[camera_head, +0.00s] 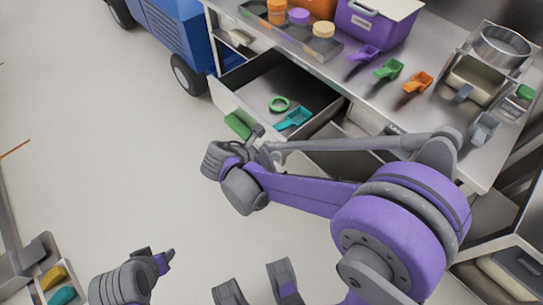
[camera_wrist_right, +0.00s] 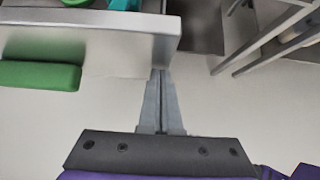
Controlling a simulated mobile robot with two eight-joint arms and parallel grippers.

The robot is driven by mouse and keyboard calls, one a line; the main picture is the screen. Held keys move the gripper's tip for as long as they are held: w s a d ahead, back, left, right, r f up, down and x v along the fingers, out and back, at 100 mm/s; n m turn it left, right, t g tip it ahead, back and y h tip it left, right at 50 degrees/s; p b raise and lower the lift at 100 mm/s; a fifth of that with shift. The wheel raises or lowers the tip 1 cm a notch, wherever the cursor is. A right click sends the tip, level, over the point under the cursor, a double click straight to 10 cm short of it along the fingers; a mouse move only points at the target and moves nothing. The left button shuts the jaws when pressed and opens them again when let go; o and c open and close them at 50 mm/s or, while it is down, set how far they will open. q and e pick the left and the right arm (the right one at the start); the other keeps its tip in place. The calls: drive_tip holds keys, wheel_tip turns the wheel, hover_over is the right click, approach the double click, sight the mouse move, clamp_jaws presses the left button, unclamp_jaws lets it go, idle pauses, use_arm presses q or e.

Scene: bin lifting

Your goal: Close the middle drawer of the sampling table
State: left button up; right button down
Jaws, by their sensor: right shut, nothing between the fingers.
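The sampling table (camera_head: 350,85) has a pulled-out drawer (camera_head: 222,94) with a green handle (camera_head: 237,125) on its front. A green ring (camera_head: 279,104) and a teal scoop (camera_head: 294,118) lie inside. My right gripper (camera_head: 257,131) is shut and empty at the drawer front, right of the handle. In the right wrist view, its fingers (camera_wrist_right: 160,100) point at the drawer front's right end (camera_wrist_right: 150,45), with the green handle (camera_wrist_right: 40,75) to their left. I cannot tell whether they touch it. My left gripper (camera_head: 165,260) is low at the left, away from the table; its jaw state is unclear.
On the tabletop are a purple bin (camera_head: 365,28), purple, green and orange scoops (camera_head: 417,82), and a metal sieve (camera_head: 502,46). A blue wheeled cart (camera_head: 178,40) stands left of the table. The floor (camera_head: 110,150) before the drawer is clear.

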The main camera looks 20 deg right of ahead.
drive_tip(key=b, duration=0.1)
hover_over(338, 115)
drive_tip(key=shift+s+a, duration=0.15)
drive_tip(key=shift+a, duration=0.05)
drive_tip(key=shift+d+r, duration=0.1)
drive_tip(key=shift+d, duration=0.15)
